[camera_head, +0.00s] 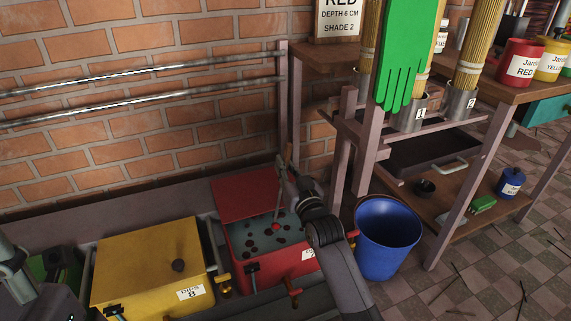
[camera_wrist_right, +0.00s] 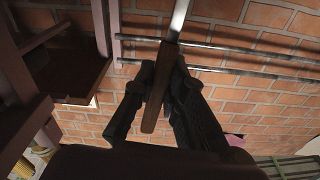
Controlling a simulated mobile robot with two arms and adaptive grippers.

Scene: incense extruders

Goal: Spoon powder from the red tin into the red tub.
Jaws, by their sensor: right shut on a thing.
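The red tub (camera_head: 252,273) stands low by the brick wall with its lid (camera_head: 245,193) raised. It holds grey-green liquid with several dark spots. My right gripper (camera_head: 286,166) is above the tub, shut on the wooden handle of a spoon (camera_wrist_right: 151,117). The metal part of the spoon shows beyond the fingers in the wrist view. In the head view a thin shaft reaches down from the gripper toward a small red patch in the tub; I cannot tell whether this is powder on the spoon or in the liquid. The red tin (camera_head: 520,66) stands on the bench at the upper right.
A yellow tub (camera_head: 150,262) stands left of the red one. A blue bucket (camera_head: 386,240) is at its right. A wooden bench (camera_head: 505,92) with a yellow tin (camera_head: 552,60), stick bundles and a hanging green glove (camera_head: 405,50) stands right. Metal rails (camera_head: 130,72) run along the wall.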

